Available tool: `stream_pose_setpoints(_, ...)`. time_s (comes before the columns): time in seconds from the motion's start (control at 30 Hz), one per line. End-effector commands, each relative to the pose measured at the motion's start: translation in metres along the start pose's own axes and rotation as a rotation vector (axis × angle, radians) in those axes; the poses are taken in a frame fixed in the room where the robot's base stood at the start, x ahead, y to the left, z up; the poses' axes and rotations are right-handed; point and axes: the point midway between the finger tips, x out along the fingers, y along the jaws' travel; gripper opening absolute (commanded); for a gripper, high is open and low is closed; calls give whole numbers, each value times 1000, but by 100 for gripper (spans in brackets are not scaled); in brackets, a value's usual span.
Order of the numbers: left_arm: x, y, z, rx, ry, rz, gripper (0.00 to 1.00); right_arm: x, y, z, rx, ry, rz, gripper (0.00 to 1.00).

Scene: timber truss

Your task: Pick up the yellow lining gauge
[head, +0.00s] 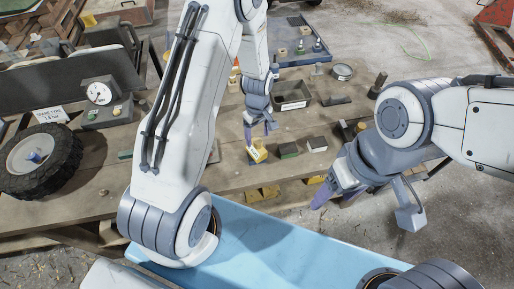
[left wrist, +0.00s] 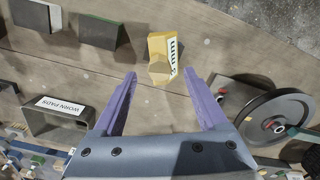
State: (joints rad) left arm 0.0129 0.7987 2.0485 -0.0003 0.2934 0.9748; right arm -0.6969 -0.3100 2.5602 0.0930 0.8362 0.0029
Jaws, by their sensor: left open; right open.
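The yellow lining gauge (head: 258,154), a small yellow block with a white lettered label, stands on the wooden bench top near its front edge. In the left wrist view the gauge (left wrist: 158,48) lies just beyond the fingertips, roughly centred between them. My left gripper (head: 262,130) is open and empty, with its fingers directed down at the gauge and apart from it. In the left wrist view both purple fingers (left wrist: 160,78) are spread. My right gripper (head: 328,192) is open and empty, off to the right in front of the bench edge.
Two dark blocks (head: 289,150) (head: 317,144) sit right of the gauge. A grey labelled box (head: 292,97) stands behind them. A tyre (head: 38,162) and a dial gauge (head: 98,94) are at the left.

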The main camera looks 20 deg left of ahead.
Motion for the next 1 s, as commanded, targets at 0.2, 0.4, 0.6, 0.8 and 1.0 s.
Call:
stream_pose_setpoints(0.2,26,0,2,0,-3,-4,76,-18,-1,-1,-2,0,0,70)
stream_pose_setpoints(0.4,42,0,1,1,-1,-2,76,-21,-2,-1,-3,0,0,70)
stream_pose_setpoints(0.6,43,1,1,1,0,-1,76,-20,-2,-1,-3,0,0,70)
stream_pose_setpoints(0.8,43,1,1,1,0,-1,10,-20,-2,-1,-3,0,0,70)
stream_pose_setpoints(1.0,43,1,1,1,0,0,0,-20,-2,-1,-3,0,0,70)
